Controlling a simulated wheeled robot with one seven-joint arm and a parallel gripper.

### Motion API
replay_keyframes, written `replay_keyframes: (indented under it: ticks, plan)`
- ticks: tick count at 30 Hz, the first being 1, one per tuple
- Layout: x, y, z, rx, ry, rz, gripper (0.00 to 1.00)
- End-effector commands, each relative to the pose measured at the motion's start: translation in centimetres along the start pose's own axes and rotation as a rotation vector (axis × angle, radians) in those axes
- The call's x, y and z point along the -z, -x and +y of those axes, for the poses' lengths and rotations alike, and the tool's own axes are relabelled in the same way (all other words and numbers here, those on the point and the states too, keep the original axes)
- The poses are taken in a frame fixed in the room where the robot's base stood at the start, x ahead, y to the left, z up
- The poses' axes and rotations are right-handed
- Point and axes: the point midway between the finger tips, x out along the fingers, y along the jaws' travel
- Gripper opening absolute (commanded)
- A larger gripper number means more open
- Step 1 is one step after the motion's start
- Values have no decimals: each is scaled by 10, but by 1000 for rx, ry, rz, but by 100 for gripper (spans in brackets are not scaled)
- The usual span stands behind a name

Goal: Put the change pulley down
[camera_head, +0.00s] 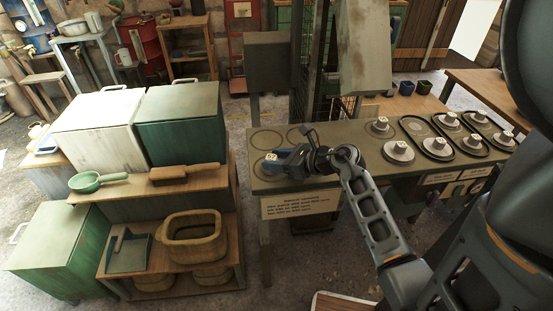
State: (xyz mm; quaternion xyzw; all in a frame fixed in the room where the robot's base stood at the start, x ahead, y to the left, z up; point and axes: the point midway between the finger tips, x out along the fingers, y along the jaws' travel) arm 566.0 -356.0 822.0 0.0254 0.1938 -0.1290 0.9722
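A grey pulley (269,166) with a small pale tag on its hub is at the left end of the green bench (348,180), over the front row of marked circles. I take it to be the change pulley. My gripper (280,159) reaches in from the right, low over the bench, with its fingertips at the pulley's hub. The fingers overlap the pulley, so I cannot tell whether they grip it or stand open around it. I also cannot tell whether the pulley touches the bench top. An empty dark ring (267,140) is marked behind it; another ring (297,134) is partly hidden.
A sign (301,204) hangs on the bench's front edge. A post and grey panel (364,50) rise behind my arm. A shelf (160,205) stands left.

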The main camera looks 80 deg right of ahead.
Motion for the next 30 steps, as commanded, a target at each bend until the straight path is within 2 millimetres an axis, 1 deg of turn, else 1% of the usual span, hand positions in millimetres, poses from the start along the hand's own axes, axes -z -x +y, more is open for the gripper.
replay_keyframes:
  ticks: [1,3,4,11,13,14,17,20,24,30]
  plan:
    - [0,0,0,0,0,0,54]
    - [0,0,0,0,0,0,60]
    - [0,0,0,0,0,0,62]
    - [-1,0,0,0,0,0,62]
    - [-4,2,0,0,0,0,62]
    - [-2,4,0,0,0,1,62]
    - [-1,17,0,2,1,2,62]
    - [-1,36,0,1,2,3,62]
    - [-1,66,0,1,2,4,62]
    - [-1,101,0,0,1,3,62]
